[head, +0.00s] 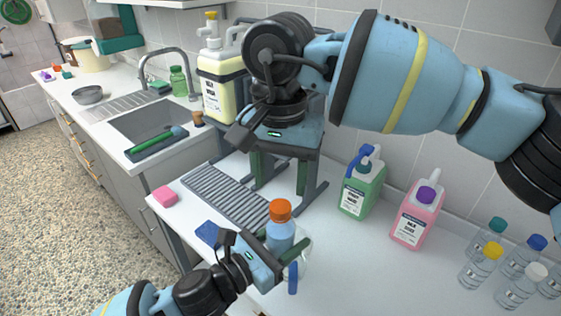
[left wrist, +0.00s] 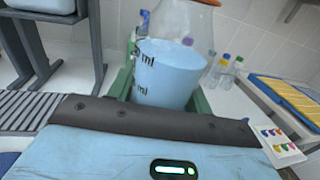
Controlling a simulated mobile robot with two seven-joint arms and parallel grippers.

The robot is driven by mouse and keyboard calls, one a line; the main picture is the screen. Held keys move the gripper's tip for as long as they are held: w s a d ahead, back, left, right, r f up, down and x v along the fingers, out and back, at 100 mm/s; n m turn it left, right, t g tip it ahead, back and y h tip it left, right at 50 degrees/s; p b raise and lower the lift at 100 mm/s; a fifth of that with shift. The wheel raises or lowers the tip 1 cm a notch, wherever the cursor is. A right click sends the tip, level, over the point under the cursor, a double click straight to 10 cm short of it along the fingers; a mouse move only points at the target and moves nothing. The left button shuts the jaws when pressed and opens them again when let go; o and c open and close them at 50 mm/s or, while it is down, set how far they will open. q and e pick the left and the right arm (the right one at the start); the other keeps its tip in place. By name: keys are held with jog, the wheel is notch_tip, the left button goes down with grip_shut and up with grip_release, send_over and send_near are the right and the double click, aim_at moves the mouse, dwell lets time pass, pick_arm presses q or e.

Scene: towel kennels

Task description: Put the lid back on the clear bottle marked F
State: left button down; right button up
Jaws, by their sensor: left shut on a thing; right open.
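My left gripper (head: 290,252) is shut on a bottle (head: 280,234) of blue liquid with an orange top (head: 281,209). In the left wrist view the bottle (left wrist: 165,75) is clear above the liquid and has black ml marks. It looks upright between the green fingers. My right gripper (head: 280,182) is open and empty, pointing down above the counter behind the bottle. Several clear bottles (head: 480,266) stand at the right with teal, blue, yellow and white caps. I cannot read an F on any bottle, and see no loose lid that I can be sure of.
A green jug (head: 362,189) and a pink jug (head: 416,215) stand against the wall. A ridged grey mat (head: 225,193), pink sponge (head: 164,196) and blue cloth (head: 208,233) lie left. The left wrist view shows a blue-and-yellow tray (left wrist: 280,95) and dotted card (left wrist: 279,140).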

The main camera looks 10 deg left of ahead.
aim_at(280, 206)
jog(key=shift+f, duration=2.75)
